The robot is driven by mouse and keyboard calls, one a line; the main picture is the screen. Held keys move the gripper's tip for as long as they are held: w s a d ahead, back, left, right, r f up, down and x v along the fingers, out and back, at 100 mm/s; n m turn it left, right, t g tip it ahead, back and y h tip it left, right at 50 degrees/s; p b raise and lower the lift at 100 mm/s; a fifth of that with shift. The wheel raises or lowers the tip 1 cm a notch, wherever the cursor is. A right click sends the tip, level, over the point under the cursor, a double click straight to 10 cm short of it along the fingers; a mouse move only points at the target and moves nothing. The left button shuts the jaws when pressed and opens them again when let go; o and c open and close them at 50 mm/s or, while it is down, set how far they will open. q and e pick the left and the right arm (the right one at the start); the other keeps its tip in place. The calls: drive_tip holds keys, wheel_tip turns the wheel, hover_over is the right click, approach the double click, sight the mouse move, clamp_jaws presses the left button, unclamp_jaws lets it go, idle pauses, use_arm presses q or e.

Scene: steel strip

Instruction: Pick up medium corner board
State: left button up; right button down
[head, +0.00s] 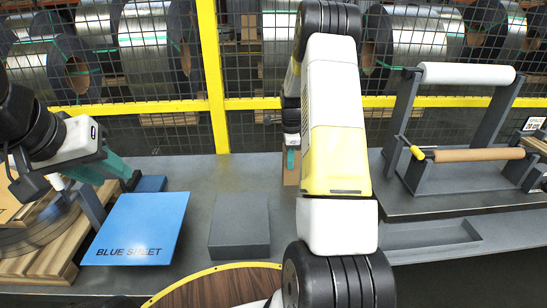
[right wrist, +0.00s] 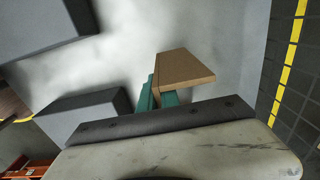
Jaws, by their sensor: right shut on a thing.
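A brown corner board (right wrist: 183,68) shows in the right wrist view at the tip of my right gripper (right wrist: 158,96). The teal fingers of the right gripper are shut on it. In the head view, the board (head: 292,176) is a small brown patch beside my right arm, which hides part of it. The right gripper (head: 291,158) there points down above the grey table. My left gripper (head: 128,180) has teal fingers and is at the left, by a blue block (head: 152,184); whether it is open or shut does not show.
A blue board marked BLUE SHEET (head: 135,229) and a grey block (head: 239,225) lie on the grey table (head: 200,172). A roll stand (head: 440,180) stands at right. A yellow-framed mesh fence (head: 215,80) runs behind. Coil and wooden pallet (head: 42,255) are at left.

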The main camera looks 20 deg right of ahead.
wheel_tip(320, 180, up, 10)
drive_tip(key=shift+r, duration=0.1)
idle(0.5)
drive_tip(key=c, duration=2.2)
unclamp_jaws()
drive_tip(key=shift+s, duration=0.1)
